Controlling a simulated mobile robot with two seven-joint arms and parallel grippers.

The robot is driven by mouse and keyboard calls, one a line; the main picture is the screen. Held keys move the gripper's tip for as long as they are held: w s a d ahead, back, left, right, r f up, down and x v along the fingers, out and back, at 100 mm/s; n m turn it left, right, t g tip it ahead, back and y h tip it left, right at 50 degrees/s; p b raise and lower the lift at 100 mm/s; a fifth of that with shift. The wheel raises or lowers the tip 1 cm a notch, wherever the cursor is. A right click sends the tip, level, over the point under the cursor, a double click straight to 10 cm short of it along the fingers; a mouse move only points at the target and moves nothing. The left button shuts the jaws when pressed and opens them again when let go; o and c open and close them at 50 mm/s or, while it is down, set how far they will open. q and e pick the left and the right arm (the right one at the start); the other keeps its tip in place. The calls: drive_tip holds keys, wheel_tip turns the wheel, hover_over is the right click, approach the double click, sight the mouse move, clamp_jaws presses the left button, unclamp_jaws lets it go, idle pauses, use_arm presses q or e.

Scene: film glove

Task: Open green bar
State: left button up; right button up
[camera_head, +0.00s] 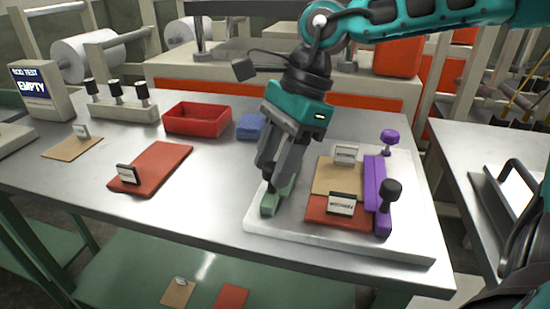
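The green bar (270,205) lies along the left part of a white plate (345,242) on the metal table. My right gripper (270,184) reaches down onto it from above, with its fingertips at the bar. The fingers cover much of the bar, and I cannot tell whether they are closed on it. A purple bar (376,185) stands along the right side of the same plate, with a purple knob (389,137) and a black knob (390,190). My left gripper is not in view.
Tan and red sheets with label stands lie between the bars. A red tray (197,120), a blue block (250,127) and a red sheet (152,167) are to the left. A display reading "EMPTY" (42,90) stands far left. The table's front middle is clear.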

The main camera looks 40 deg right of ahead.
drive_tip(key=shift+o, duration=1)
drive_tip(key=p+v, duration=0.2)
drive_tip(key=v, duration=1.1)
drive_tip(key=shift+p, duration=0.35)
drive_tip(key=shift+a, duration=0.1)
drive_tip(key=shift+s+f, duration=0.1)
